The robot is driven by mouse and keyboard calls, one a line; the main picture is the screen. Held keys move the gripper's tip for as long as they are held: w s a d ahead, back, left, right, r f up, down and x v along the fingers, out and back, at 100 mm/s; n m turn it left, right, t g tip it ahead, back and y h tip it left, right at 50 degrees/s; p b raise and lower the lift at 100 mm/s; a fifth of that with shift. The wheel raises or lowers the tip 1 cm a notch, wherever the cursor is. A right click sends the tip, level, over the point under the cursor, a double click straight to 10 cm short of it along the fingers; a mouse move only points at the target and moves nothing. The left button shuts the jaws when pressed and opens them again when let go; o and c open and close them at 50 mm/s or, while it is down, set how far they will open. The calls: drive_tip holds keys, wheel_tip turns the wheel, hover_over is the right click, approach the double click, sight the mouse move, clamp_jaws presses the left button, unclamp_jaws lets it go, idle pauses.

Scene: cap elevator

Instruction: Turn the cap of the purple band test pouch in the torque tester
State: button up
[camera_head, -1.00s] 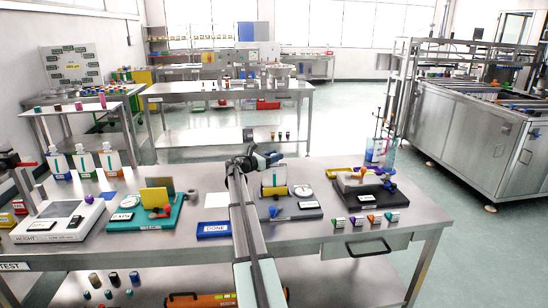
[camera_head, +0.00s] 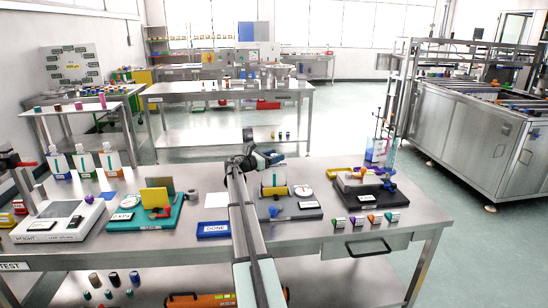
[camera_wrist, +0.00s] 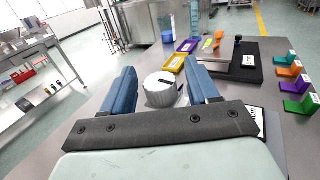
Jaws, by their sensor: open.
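A white ribbed cap (camera_wrist: 160,90) with a dark mark on its top stands between the two blue fingers of my gripper (camera_wrist: 160,74) in the wrist view. The fingers are open, with gaps at the cap's sides. In the head view, my gripper (camera_head: 268,158) is above the white pouch (camera_head: 274,178), which stands in the torque tester (camera_head: 278,212) behind a yellow clamp (camera_head: 275,190). A round white dial (camera_head: 302,190) is at the tester's right. My arm covers part of the tester's left side.
A black fixture (camera_head: 365,198) with yellow and purple parts stands to the right. Small coloured labelled blocks (camera_head: 356,221) line the front edge. A blue DONE tray (camera_head: 213,230) and a teal fixture (camera_head: 150,222) are to the left. Several pouches (camera_head: 84,162) stand farther left.

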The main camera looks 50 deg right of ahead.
drive_tip(key=shift+a, duration=0.1)
drive_tip(key=v, duration=1.3)
drive_tip(key=shift+w+a, duration=0.2)
drive_tip(key=shift+a, duration=0.1)
